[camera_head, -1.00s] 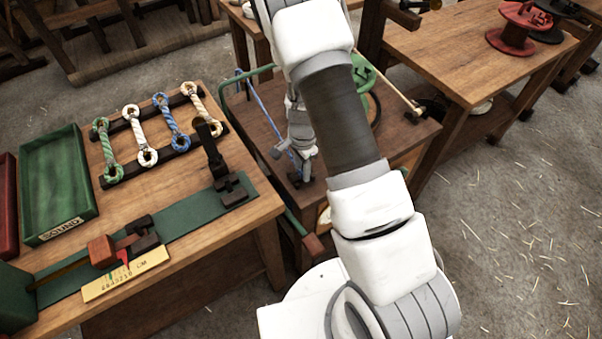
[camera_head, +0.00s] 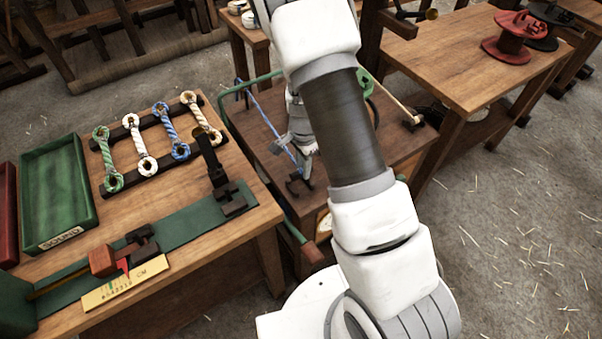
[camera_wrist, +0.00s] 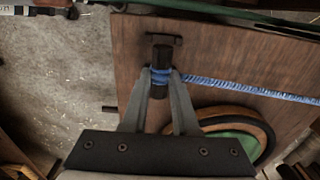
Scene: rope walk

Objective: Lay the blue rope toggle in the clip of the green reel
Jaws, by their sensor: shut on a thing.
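The blue rope (camera_wrist: 255,90) runs off to the right in the wrist view. In the head view the blue rope (camera_head: 267,118) slants from the cart's far left down to my gripper (camera_head: 302,160), which is over the cart. The toggle is too small to make out there.
The wooden cart (camera_head: 400,150) has a dark bracket (camera_head: 298,186) at its near edge and a green rail (camera_head: 245,85). A bench at left holds several looped ropes (camera_head: 170,130), a green tray (camera_head: 57,190) and a gauge strip (camera_head: 190,230). A red reel (camera_head: 515,37) stands on another table.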

